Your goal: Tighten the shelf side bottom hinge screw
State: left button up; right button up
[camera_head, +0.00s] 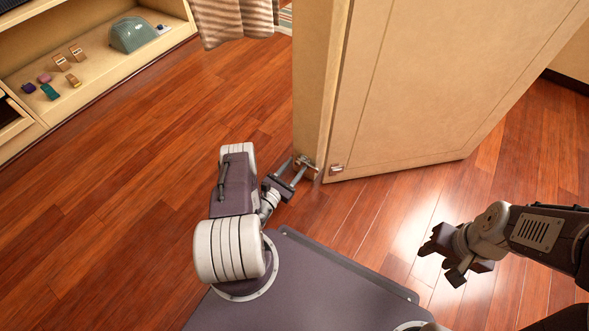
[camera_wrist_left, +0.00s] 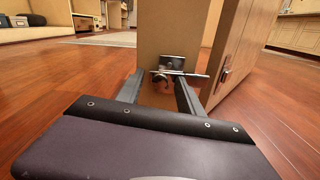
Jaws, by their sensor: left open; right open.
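The bottom hinge (camera_head: 312,167) is a small metal piece low on the front edge of the shelf side panel (camera_head: 310,80), close to the floor. In the left wrist view the hinge (camera_wrist_left: 172,63) shows as a metal plate with a thin bar across it. The screw itself is too small to make out. My left gripper (camera_head: 296,168) is open, with its fingertips close in front of the hinge. In the left wrist view my left gripper (camera_wrist_left: 162,84) has its two fingers apart, pointing at the hinge; contact cannot be told. My right gripper (camera_head: 442,256) is open and empty above the floor.
The open wooden door (camera_head: 440,80) stands right of the panel, with a metal fitting (camera_head: 337,168) at its lower corner. The wooden floor (camera_head: 130,190) at left is clear.

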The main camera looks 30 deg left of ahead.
pick_arm(q)
grip_shut()
jog(key=m+p, duration=0.2)
jog(key=m, duration=0.1)
jog(key=shift+r+p, duration=0.2)
jog(key=shift+p, duration=0.2)
jog(key=m+p, duration=0.2)
jog(key=m, duration=0.2)
jog(key=shift+d+f+m+p, duration=0.1)
jog(key=shift+m+p, duration=0.25)
jog(key=shift+m, duration=0.05)
jog(key=m+p, duration=0.2)
jog(key=m, duration=0.2)
jog(key=shift+m, duration=0.3)
jog(key=shift+f+m+p, duration=0.2)
jog(key=shift+m+p, duration=0.45)
jog(key=shift+m, duration=1.15)
